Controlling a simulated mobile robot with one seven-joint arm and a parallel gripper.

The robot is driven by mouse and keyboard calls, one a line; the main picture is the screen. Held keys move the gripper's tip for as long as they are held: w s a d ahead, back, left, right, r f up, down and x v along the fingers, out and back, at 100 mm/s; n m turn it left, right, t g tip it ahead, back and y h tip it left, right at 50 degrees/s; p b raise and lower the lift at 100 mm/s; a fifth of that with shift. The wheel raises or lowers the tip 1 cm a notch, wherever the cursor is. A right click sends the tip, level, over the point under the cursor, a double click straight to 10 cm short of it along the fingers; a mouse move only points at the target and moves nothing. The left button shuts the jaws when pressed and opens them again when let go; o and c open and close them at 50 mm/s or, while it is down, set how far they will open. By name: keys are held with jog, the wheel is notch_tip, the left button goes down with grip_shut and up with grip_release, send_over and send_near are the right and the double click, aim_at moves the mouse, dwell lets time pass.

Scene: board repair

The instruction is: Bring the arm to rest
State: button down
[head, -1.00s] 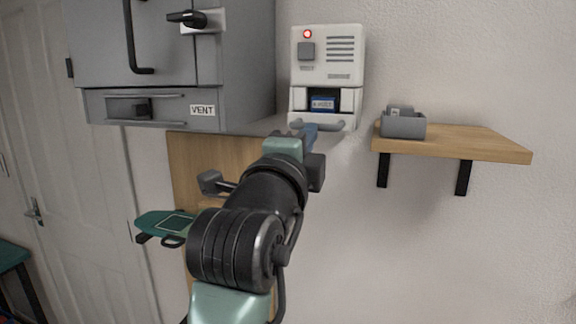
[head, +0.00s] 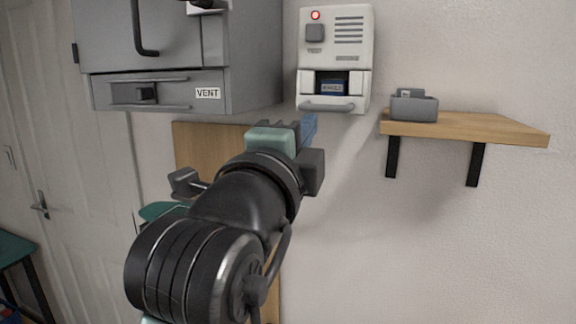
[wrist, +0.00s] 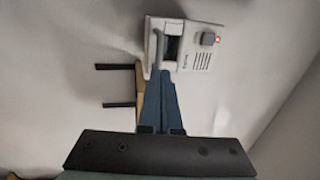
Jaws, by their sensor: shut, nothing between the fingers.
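My arm reaches up from the bottom of the head view. My gripper (head: 309,128) has blue fingers and points toward the wall, below the white wall unit. In the wrist view my gripper (wrist: 160,100) shows its blue fingers together, with nothing between them. The white wall unit (head: 336,50) has a lit red lamp and an open bay holding a blue block (head: 332,88). The unit also shows in the wrist view (wrist: 197,59), past the fingertips. My gripper appears apart from it.
A grey cabinet (head: 160,45) with a drawer marked VENT is up left. A wooden shelf (head: 480,127) with a small grey bin (head: 414,107) is on the right. A wooden panel (head: 205,150) and a green object (head: 160,210) are behind my arm. The wall below the shelf is clear.

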jog(key=s+r+n+t+y, duration=0.3)
jog(key=s+n+t, duration=0.1)
jog(key=s+n, duration=0.4)
jog(key=s+r+n+t+y+b, duration=0.1)
jog(key=s+r+n+t+y, duration=0.1)
jog(key=s+n, duration=0.6)
jog(key=r+n+t, duration=0.1)
jog(key=n+t, duration=0.1)
jog(key=n, duration=0.3)
jog(key=shift+s+a+r+n+y+b, duration=0.2)
jog(key=shift+a+n+y+b, duration=0.1)
jog(key=shift+a+y, duration=0.1)
jog(key=shift+w, duration=0.1)
